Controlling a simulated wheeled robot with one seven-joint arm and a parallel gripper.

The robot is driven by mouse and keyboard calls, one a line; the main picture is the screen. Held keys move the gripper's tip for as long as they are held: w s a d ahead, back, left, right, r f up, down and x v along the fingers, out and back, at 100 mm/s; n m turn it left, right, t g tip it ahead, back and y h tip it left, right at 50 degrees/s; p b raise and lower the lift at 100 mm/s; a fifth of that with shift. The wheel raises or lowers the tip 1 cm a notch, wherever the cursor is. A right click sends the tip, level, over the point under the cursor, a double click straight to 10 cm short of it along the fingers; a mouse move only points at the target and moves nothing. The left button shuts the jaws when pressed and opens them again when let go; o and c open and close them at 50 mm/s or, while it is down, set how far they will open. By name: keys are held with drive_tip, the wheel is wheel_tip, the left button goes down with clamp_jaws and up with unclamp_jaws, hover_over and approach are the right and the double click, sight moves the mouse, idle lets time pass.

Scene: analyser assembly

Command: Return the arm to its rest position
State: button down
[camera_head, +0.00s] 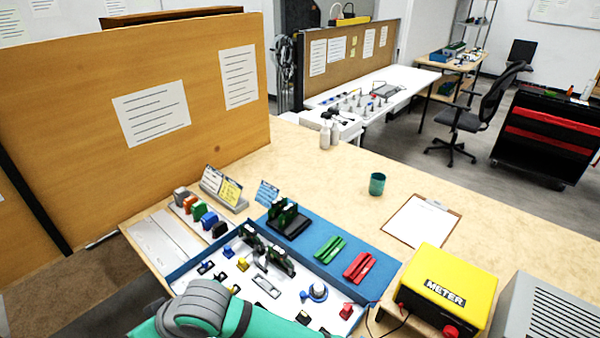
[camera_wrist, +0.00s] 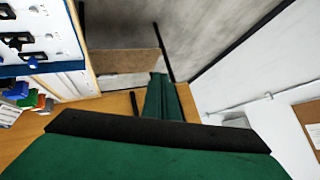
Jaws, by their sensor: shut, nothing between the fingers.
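My arm shows at the bottom of the head view as a grey and teal link; my gripper cannot be made out there. In the wrist view my gripper (camera_wrist: 162,92) shows as narrow dark green fingers beyond a wide green body with a black edge. The fingers are together and hold nothing. They point past the wooden table edge, with grey floor beyond. The parts tray (camera_wrist: 75,66) lies to their left, apart from them.
In the head view, the blue-rimmed white tray (camera_head: 178,272) with several small parts lies just beyond my arm. A blue mat (camera_head: 335,235), yellow meter (camera_head: 452,285), clipboard (camera_head: 420,220) and teal cup (camera_head: 377,184) share the table.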

drive_tip(key=a+r+m+t+y, duration=0.1)
drive_tip(key=a+r+y, duration=0.35)
drive_tip(key=r, duration=0.25)
drive_tip(key=w+d+r+m+t+y, duration=0.2)
drive_tip(key=w+d+r+m+t, duration=0.35)
drive_tip(key=w+m+t, duration=0.35)
drive_tip(key=s+d+f+m+t+h, duration=0.3)
drive_tip(key=s+d+f+h, duration=0.3)
drive_tip(key=d+f, duration=0.45)
drive_tip(key=s+d+f+m+t+h, duration=0.4)
drive_tip(key=d+f+h, duration=0.3)
drive_tip(key=d+f, duration=0.35)
drive_tip(key=s+d+f+n+g+h, duration=0.1)
drive_tip(key=s+d+n, duration=0.2)
drive_tip(key=s+d, duration=0.3)
drive_tip(key=s+d+f+n+g+h, duration=0.1)
drive_tip(key=s+d+f+n+h, duration=0.1)
drive_tip(key=s+d, duration=0.5)
drive_tip(key=s, duration=0.5)
drive_tip(key=shift+f+n, duration=0.25)
drive_tip(key=shift+n, duration=0.15)
